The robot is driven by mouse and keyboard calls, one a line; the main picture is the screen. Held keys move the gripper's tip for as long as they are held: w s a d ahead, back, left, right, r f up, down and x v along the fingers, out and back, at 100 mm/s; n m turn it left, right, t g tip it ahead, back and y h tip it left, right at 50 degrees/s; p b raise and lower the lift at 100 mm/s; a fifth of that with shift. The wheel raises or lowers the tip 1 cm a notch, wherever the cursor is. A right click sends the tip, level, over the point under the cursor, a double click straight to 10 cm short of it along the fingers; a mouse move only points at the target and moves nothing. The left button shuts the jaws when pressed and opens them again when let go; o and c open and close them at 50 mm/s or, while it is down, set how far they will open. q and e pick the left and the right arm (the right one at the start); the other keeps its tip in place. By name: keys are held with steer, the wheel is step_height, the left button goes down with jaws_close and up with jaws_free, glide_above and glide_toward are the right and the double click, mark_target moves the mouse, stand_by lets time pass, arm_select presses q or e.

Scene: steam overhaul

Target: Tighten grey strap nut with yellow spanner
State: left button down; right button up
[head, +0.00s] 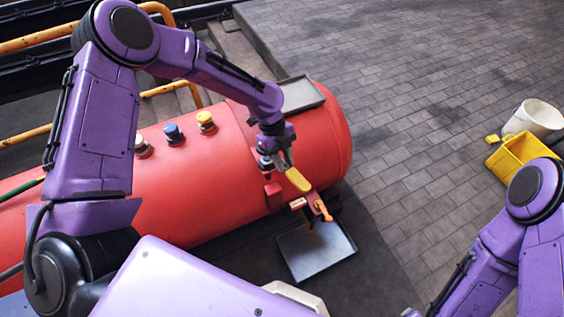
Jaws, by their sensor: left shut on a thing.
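My left gripper (285,164) is over the right part of the red boiler (225,165), pointing down. It is shut on the yellow spanner (298,180), whose yellow end sticks out toward the lower right. A small grey and dark fitting (265,162) sits on the boiler just left of the gripper. It may be the grey strap nut, but I cannot tell. The spanner's working end is hidden by the gripper, so I cannot tell whether it touches a nut. My right arm comes in at the lower right, and its gripper is out of view.
White, blue (172,132) and yellow (206,120) knobs stand on the boiler. A grey tray (302,93) lies on top. An orange-handled part (322,210) juts out above a floor tray (318,252). A yellow bin (518,153) and white bucket (540,117) stand right. The paving between is clear.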

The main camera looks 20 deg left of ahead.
arm_select(q)
step_height(320, 180, down, 4)
steer(key=b, duration=0.2)
steer(key=shift+w+b, duration=0.1)
steer(key=shift+b, duration=0.3)
steer(key=shift+f, duration=0.1)
steer(key=shift+f+b, duration=0.55)
steer(key=shift+f, duration=0.1)
steer(key=shift+f, duration=0.3)
steer(key=shift+f+b, duration=0.9)
steer(key=shift+f, duration=0.1)
